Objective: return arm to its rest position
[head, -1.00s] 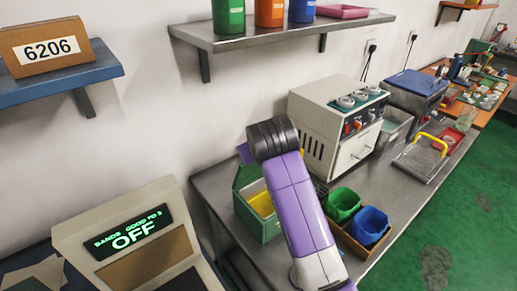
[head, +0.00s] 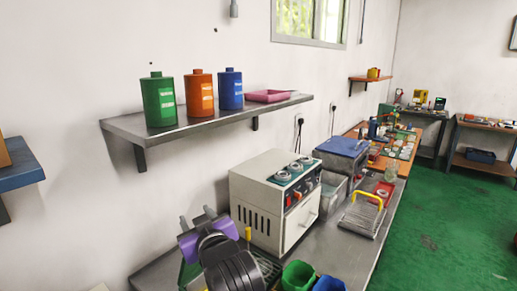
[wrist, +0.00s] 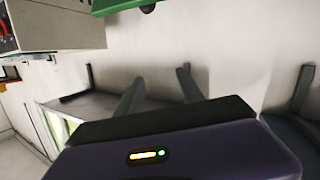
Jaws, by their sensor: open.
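My gripper (head: 196,217) is at the bottom left of the centre in the head view, purple and dark grey, with two grey fingers pointing up toward the wall. The fingers are apart with nothing between them. It is above the near left part of the steel bench, left of the white machine (head: 262,210). In the wrist view the two dark fingers of my gripper (wrist: 158,85) also stand apart and empty, with pale wall behind them.
A steel wall shelf (head: 140,127) holds green (head: 158,102), orange (head: 199,97) and blue (head: 231,90) canisters and a pink tray (head: 268,96). Green (head: 298,276) and blue (head: 329,285) bins stand at the bench front. Green floor is clear.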

